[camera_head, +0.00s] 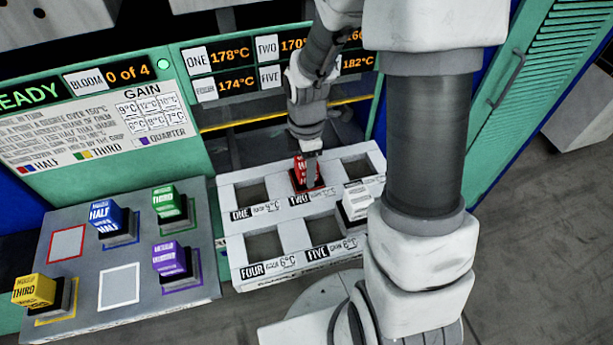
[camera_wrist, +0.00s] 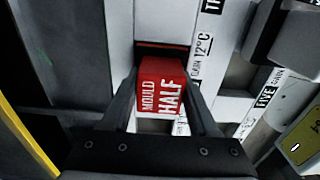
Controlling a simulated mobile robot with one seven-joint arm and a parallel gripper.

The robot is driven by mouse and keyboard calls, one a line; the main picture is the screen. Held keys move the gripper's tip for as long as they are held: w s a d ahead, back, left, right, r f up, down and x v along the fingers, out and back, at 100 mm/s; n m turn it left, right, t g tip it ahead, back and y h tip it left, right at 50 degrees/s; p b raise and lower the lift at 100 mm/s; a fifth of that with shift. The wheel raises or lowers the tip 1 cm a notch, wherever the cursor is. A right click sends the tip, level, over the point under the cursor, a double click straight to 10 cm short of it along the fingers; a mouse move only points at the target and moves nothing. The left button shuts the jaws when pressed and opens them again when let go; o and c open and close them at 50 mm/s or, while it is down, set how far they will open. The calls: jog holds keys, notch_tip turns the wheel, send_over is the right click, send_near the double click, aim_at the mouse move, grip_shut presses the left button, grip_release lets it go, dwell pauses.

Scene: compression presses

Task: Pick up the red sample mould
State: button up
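The red sample mould (camera_head: 299,173), a block marked HALF, is at the TWO opening of the white press tray (camera_head: 292,213). It also shows in the middle of the wrist view (camera_wrist: 161,88), with a dark, red-edged part behind it. My gripper (camera_head: 311,168) points down at the mould, and one finger covers part of it. In the wrist view, the fingers of my gripper (camera_wrist: 162,82) lie on either side of the mould, very close to its sides. Whether both fingers touch it is unclear. Whether it rests in the opening or is raised is also unclear.
A grey board (camera_head: 85,262) at left holds a blue mould (camera_head: 105,217), a green mould (camera_head: 166,201), a purple mould (camera_head: 168,257) and a yellow mould (camera_head: 34,290). Its red-outlined and white-outlined squares are empty. A white block (camera_head: 357,203) stands on the tray, right of the red mould.

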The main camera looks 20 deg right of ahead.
grip_shut()
jog(key=shift+r, duration=0.1)
